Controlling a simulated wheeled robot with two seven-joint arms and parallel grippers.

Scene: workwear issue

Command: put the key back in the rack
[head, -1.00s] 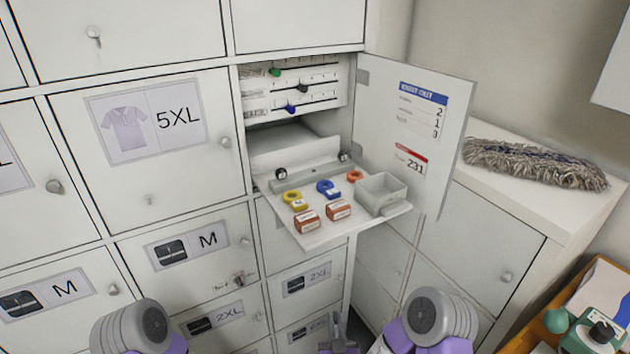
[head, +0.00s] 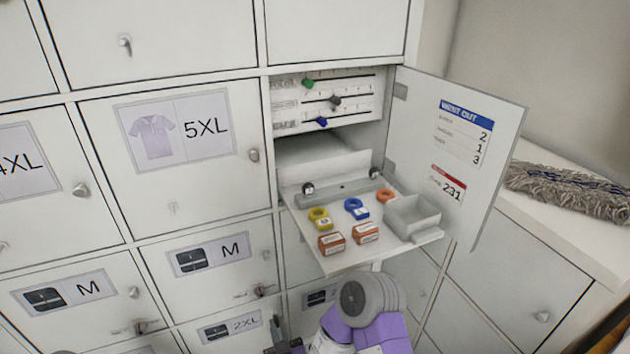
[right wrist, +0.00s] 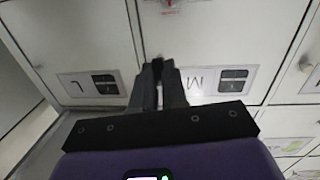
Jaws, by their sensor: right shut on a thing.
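My right gripper (head: 280,332) is at the bottom of the head view, in front of and below the open compartment. In the right wrist view its dark fingers (right wrist: 159,80) are shut on a small pale thing (right wrist: 159,97). I take this to be the key; its shape is mostly hidden by the fingers. The likely rack (head: 335,100) is a white panel inside the open compartment, with dark horizontal rows and green, grey and blue pieces on them. The gripper is well apart from it. My left gripper is not in view.
The open door (head: 450,150) stands to the right. Closed lockers surround it. A mop head (head: 570,188) lies at right.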

